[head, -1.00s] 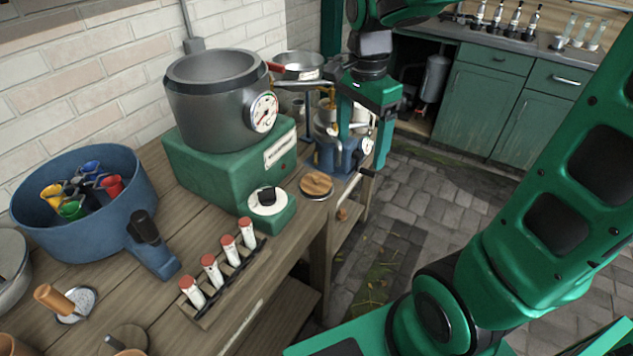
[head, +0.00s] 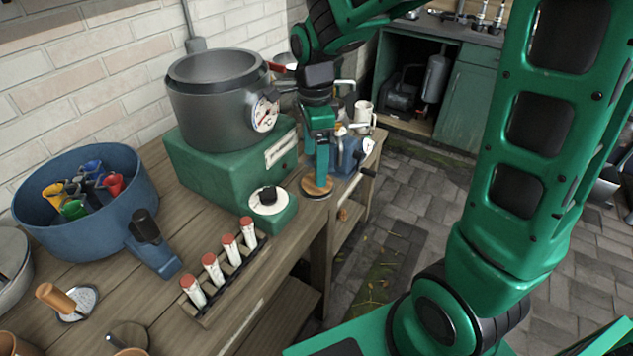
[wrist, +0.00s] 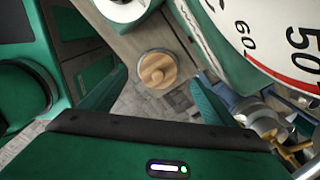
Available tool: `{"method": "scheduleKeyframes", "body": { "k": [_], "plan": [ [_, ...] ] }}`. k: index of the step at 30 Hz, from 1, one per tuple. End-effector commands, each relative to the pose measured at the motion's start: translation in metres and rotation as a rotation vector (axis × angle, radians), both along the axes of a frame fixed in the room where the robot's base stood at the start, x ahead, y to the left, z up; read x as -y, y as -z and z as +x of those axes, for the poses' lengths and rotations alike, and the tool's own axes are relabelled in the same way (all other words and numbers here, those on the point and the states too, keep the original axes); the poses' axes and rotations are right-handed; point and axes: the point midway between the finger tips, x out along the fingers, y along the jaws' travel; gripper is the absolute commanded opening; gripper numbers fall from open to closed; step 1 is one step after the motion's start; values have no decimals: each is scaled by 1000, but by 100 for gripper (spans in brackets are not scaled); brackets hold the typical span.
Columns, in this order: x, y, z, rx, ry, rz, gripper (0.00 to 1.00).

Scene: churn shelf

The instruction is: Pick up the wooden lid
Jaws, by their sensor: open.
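The wooden lid (head: 311,191) is a small round disc lying flat near the far right edge of the wooden workbench. The gap between the fingertips and the lid is hard to judge.
A grey pot with a dial (head: 215,95) stands on a green base (head: 225,165) left of the lid. A small green scale (head: 270,208) is close in front. A rack of red-capped vials (head: 225,272) and a blue pan (head: 85,225) stand further left. Blue machinery (head: 347,158) is behind.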

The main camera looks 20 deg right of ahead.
Motion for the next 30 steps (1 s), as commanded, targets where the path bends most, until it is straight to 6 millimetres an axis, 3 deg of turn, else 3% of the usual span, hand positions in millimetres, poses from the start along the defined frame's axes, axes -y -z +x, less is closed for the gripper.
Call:
{"method": "scheduleKeyframes", "body": {
  "k": [9,19,25,30],
  "plan": [
    [5,41,-1,-3,1,-1,81],
    [5,48,-1,0,0,0,81],
    [5,48,-1,0,0,0,37],
    [5,48,-1,0,0,0,37]
  ]
}}
